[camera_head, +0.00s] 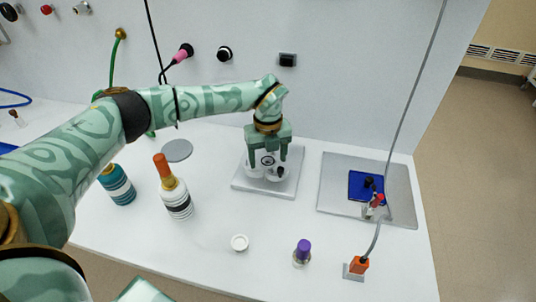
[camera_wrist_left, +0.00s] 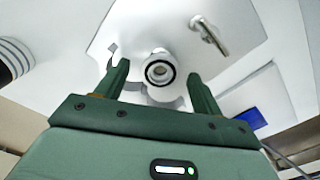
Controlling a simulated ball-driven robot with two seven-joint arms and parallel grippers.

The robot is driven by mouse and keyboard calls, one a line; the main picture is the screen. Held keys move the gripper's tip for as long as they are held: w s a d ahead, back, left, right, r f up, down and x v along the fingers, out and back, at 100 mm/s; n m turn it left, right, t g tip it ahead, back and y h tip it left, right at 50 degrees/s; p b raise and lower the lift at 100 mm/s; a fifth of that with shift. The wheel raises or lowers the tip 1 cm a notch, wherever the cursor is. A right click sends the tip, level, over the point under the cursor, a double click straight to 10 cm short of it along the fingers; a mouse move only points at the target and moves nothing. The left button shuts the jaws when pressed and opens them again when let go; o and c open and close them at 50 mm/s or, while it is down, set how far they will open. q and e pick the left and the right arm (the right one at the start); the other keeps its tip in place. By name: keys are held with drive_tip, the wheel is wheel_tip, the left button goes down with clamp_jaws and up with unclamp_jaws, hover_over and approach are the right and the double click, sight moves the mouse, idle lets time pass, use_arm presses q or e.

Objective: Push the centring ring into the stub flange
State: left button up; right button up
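A pale stub flange (camera_wrist_left: 154,93) stands on a grey plate (camera_head: 240,186) near the back wall. At its top is a dark-rimmed ring (camera_wrist_left: 160,72), which looks like the centring ring; it also shows in the head view (camera_head: 268,160). I cannot tell how deep it sits. My left gripper (camera_head: 268,164) points down over the plate, with its fingers apart on either side of the ring; they also show in the left wrist view (camera_wrist_left: 158,76). I see gaps between the ring and both fingers. My right gripper is not in view.
Bottles (camera_head: 177,202) stand at left, a white cap (camera_head: 239,243) and a purple-capped vial (camera_head: 302,252) in front. A tray (camera_head: 340,188) with a blue mat (camera_head: 357,186) is right. A hanging cable (camera_head: 408,100) runs past it.

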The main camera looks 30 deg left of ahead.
sight(268, 162)
use_arm(q)
wheel_tip(268, 162, up, 16)
drive_tip(key=p, duration=0.3)
drive_tip(key=shift+r, duration=0.15)
idle(0.6)
